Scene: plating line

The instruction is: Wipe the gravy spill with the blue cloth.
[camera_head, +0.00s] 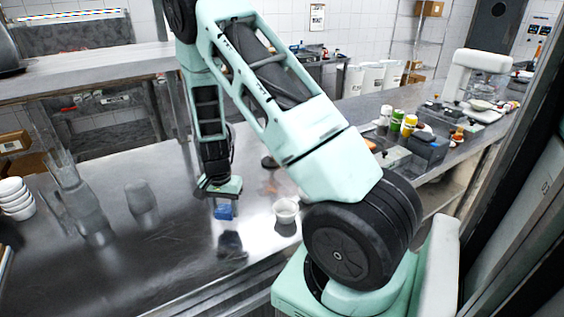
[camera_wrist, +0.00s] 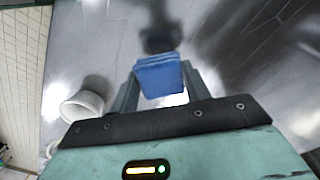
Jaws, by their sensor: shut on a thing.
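My gripper (camera_head: 220,199) is low over the steel counter and shut on the blue cloth (camera_head: 224,212). In the wrist view the folded blue cloth (camera_wrist: 159,76) sits between the two fingers of my gripper (camera_wrist: 158,88). In the head view the cloth is just above or on the counter; I cannot tell if it touches. No gravy spill shows clearly. A faint brownish patch on the counter right of the gripper may be the spill or a reflection. My arm hides part of the counter.
A white cup (camera_head: 286,209) stands right of the cloth; it also shows in the wrist view (camera_wrist: 83,106). Bottles (camera_head: 396,121) and boxes stand on the right counter. The front middle is clear.

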